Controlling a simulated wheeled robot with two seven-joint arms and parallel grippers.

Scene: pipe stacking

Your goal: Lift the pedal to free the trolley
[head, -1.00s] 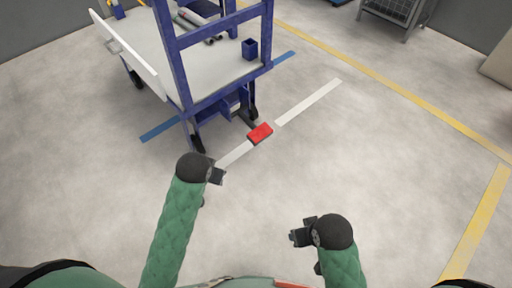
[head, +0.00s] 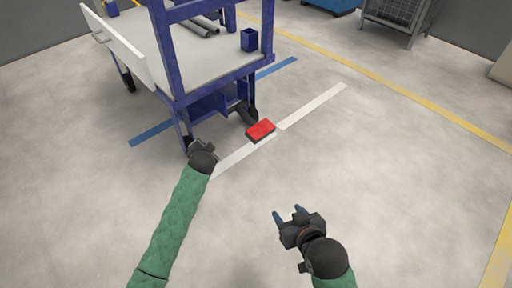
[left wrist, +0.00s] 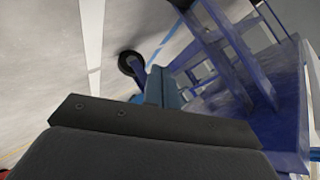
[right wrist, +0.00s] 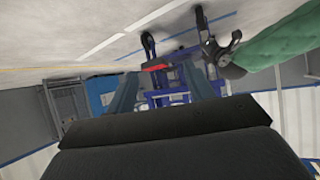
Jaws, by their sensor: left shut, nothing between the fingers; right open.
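The blue-framed trolley (head: 172,97) stands at the upper left in the head view. The red pedal (head: 260,128) sits low at its near end, just above the floor beside a wheel; it also shows in the right wrist view (right wrist: 155,67). My left gripper (head: 199,146) is shut and empty beside the trolley's near leg, left of the pedal; I cannot tell if it touches the leg. Its closed fingers (left wrist: 162,88) show in the left wrist view near the blue frame. My right gripper (head: 289,212) is open and empty, in front of the pedal and apart from it.
The trolley deck carries grey pipes (head: 200,29) and a small blue box (head: 249,40). A wire-mesh crate (head: 396,16) stands at the back right. White, blue and yellow lines mark the floor. The floor to the right is clear.

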